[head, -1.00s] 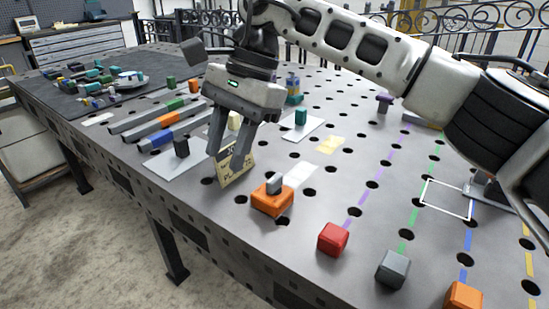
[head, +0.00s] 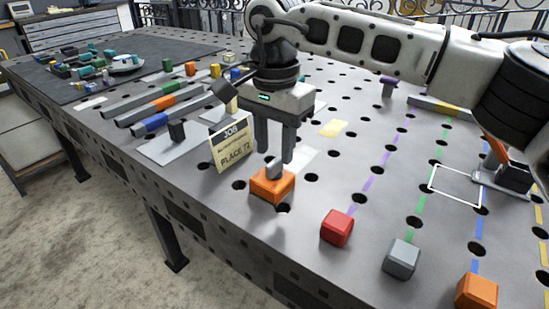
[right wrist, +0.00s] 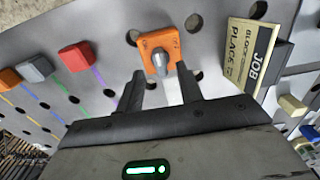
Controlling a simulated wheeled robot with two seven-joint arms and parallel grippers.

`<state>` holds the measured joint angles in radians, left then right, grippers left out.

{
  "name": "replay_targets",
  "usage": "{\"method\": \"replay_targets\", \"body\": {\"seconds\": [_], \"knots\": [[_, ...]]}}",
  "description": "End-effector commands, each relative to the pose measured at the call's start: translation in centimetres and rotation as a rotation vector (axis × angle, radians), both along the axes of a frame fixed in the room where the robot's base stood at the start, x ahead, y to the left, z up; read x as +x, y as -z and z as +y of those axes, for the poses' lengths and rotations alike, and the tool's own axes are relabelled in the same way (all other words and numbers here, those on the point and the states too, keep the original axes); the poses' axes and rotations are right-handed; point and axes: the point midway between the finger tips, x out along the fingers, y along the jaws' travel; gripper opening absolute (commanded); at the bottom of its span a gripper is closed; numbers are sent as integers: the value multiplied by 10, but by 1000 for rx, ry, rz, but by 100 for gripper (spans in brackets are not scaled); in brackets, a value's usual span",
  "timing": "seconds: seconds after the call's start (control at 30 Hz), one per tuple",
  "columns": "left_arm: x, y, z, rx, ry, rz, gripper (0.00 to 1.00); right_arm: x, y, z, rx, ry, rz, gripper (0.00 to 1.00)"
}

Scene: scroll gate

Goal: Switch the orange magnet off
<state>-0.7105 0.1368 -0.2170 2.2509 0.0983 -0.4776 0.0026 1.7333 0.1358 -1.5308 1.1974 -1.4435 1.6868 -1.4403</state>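The orange magnet (head: 272,186) is an orange block with a grey knob (head: 274,167) on top, standing on the perforated metal table. It also shows in the right wrist view (right wrist: 150,42), its grey knob (right wrist: 161,60) facing between my fingers. My right gripper (head: 273,155) is open, fingers pointing down just behind and above the magnet. In the right wrist view the fingertips (right wrist: 160,78) stand apart on either side below the knob, with nothing between them. My left gripper is not in view.
A job card (head: 232,150) stands left of the magnet. A red block (head: 337,227), a grey block (head: 402,258) and another orange block (head: 477,292) sit along the front right. A white outlined square (head: 456,186) lies at right. Coloured bars and small blocks lie behind left.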

Motion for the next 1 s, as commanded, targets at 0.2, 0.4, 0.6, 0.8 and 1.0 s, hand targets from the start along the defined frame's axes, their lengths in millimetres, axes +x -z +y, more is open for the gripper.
{"method": "replay_targets", "body": {"seconds": [0.2,0.4,0.6,0.8,1.0], "knots": [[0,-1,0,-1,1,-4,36,0,25,0,0,0,1,36],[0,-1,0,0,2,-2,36,0,30,0,1,0,0,36],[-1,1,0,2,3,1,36,0,29,0,1,0,0,28],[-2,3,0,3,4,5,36,0,29,0,1,0,0,0],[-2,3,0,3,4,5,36,0,29,0,1,13,1,0]]}}
